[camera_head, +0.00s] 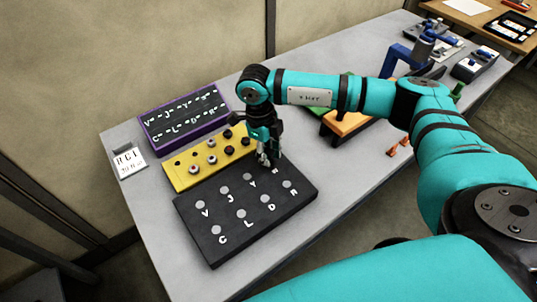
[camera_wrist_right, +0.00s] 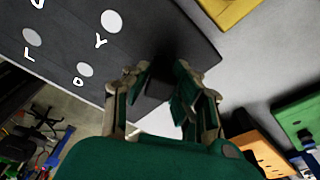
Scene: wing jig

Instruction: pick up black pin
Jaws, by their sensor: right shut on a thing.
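My right gripper (camera_head: 263,158) points down over the far right corner of the black lettered board (camera_head: 222,243), beside the yellow block (camera_head: 179,178). In the right wrist view my right gripper (camera_wrist_right: 158,88) is closed around a dark piece, the black pin (camera_wrist_right: 160,82), which blends with the black board (camera_wrist_right: 60,35) behind it. The pin's lower end cannot be made out. Other dark pins (camera_head: 230,150) and silver-topped pins (camera_head: 212,159) stand in the yellow block. My left gripper is not in view.
A purple-edged black letter panel (camera_head: 185,118) and a white card (camera_head: 128,160) lie behind on the grey table. Orange and green blocks (camera_head: 346,125) stand right of the gripper, under my arm. Small orange cones (camera_head: 398,147) are near the table's front edge.

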